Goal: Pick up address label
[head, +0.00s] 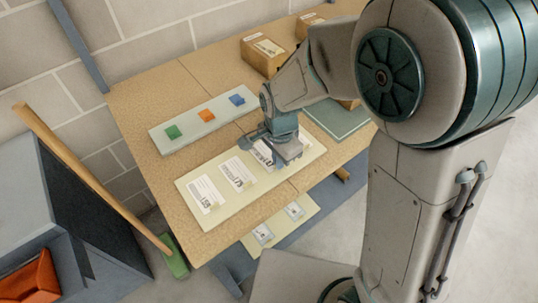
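Several white address labels with dark print lie in a row on a cream board on the wooden table. The leftmost label (206,193) and the label beside it (237,173) show whole. A third label (264,153) is partly covered by my gripper (286,160). My gripper points down over the right half of the cream board (222,211), at or just above that third label. Its fingertips are too small and shadowed to tell whether they are open, shut or touching a label.
A pale strip (187,141) behind the board holds a green (173,132), an orange (206,115) and a blue block (237,99). Cardboard boxes (262,55) stand at the back. A green mat (337,119) lies right. A broom (90,175) leans at the left.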

